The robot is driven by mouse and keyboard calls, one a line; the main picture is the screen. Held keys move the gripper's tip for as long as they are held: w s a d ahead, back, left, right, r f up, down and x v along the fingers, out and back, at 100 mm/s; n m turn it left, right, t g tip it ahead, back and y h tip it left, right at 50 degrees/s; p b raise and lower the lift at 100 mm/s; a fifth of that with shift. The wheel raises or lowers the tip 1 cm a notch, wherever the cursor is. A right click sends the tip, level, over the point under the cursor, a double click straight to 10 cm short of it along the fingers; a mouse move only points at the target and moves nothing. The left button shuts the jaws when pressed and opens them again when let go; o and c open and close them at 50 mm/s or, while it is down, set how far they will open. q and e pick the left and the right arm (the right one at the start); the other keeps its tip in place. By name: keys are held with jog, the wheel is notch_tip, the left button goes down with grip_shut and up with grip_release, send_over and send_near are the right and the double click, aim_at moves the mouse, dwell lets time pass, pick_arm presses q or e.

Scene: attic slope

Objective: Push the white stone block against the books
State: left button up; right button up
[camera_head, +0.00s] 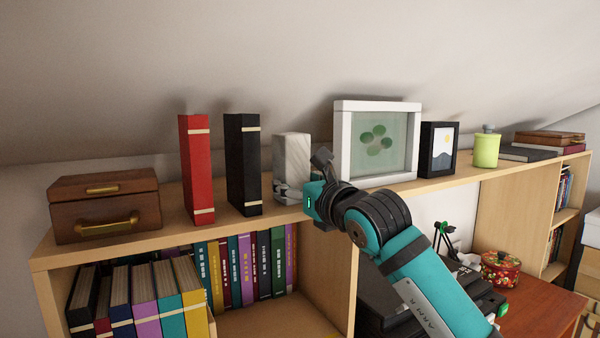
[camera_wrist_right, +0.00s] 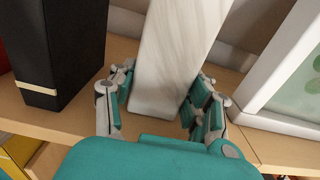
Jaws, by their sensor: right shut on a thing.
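The white stone block (camera_head: 293,160) stands upright on the shelf top, between the black book and the white picture frame. It also shows in the right wrist view (camera_wrist_right: 177,55), with faint grey veins. My right gripper (camera_head: 292,190) is shut on the block's lower part, one finger on each side; it also shows in the right wrist view (camera_wrist_right: 160,105). The black book (camera_head: 243,165) stands upright to the left of the block, with a gap between them. The red book (camera_head: 197,170) stands upright further left, apart from the black one. My left gripper is not in view.
A white picture frame (camera_head: 342,150) stands close on the block's right. A small black frame (camera_head: 426,150) and a green bottle (camera_head: 485,150) are further right. A brown wooden box (camera_head: 105,205) sits at the left end. The sloped ceiling hangs low behind the shelf.

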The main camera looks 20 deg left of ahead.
aim_at(238, 212)
jog(key=shift+s+a+f, duration=0.1)
jog(key=shift+s+a, duration=0.15)
jog(key=shift+s, duration=0.05)
jog(key=shift+s+a+b, duration=0.8)
jog(key=shift+s+b, duration=0.2)
jog(key=shift+s+a, duration=0.1)
jog(key=shift+s, duration=0.05)
jog(key=shift+s+a+b, duration=0.7)
jog(key=shift+s+b, duration=0.05)
jog(key=shift+s, duration=0.15)
jog(key=shift+s+a+b, duration=0.7)
jog(key=shift+s, duration=0.2)
jog(key=shift+s+a, duration=0.15)
jog(key=shift+s, duration=0.05)
jog(key=shift+s+a+b, duration=0.5)
jog(key=shift+s+a, duration=0.4)
jog(key=shift+s, duration=0.3)
jog(key=shift+w+d+b, duration=0.15)
jog(key=shift+w+b, duration=0.1)
jog(key=shift+b, duration=0.1)
